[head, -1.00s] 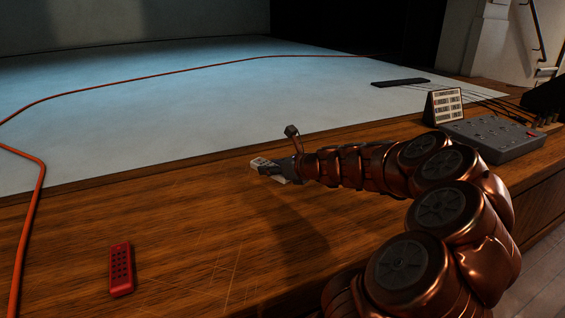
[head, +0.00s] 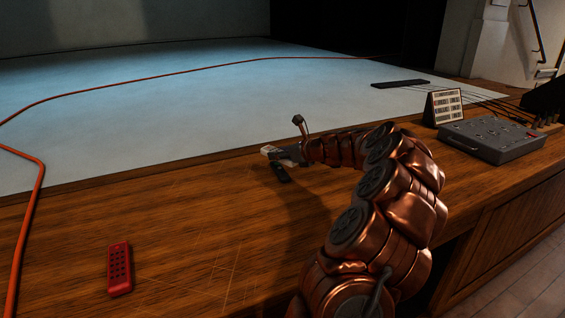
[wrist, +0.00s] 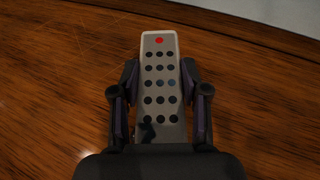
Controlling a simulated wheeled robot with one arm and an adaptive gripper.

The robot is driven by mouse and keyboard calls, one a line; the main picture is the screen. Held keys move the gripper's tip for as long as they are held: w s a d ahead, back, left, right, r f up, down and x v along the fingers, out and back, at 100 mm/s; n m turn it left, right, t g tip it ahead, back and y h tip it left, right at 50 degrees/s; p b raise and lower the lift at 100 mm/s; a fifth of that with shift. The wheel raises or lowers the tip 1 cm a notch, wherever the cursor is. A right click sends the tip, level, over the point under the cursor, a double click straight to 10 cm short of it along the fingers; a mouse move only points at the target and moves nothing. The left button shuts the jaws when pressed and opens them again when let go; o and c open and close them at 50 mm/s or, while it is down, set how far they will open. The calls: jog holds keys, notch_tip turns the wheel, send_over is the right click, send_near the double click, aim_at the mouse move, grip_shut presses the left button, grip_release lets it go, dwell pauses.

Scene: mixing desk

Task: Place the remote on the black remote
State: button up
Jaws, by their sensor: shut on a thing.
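My gripper (head: 284,153) is shut on a pale grey remote (wrist: 160,85) with rows of black buttons and a red button at its far end. The pale remote's end also shows in the head view (head: 268,150), held out beyond the fingers. A black remote (head: 281,173) lies on the wooden desk, just below and nearer than my gripper in the head view. The black remote does not show in the wrist view. I cannot tell the height of the pale remote above the desk.
A red remote (head: 120,269) lies at the desk's front left. A grey mixer (head: 491,139) and a small standing card (head: 443,107) are at the right. A thin black bar (head: 400,84) lies behind them. An orange cable (head: 29,225) runs along the left. The middle left desk is clear.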

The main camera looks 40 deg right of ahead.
aim_at(281, 169)
notch_tip(281, 169, down, 3)
jog(key=shift+f+b, duration=0.2)
jog(key=shift+b, duration=0.25)
jog(key=o, duration=1.2)
jog(key=shift+c, duration=0.2)
jog(key=shift+s+r, duration=0.25)
jog(key=shift+s, duration=0.1)
jog(key=p+v, duration=0.1)
jog(key=v, duration=1)
jog(key=shift+s+p, duration=0.15)
jog(key=shift+p, duration=0.25)
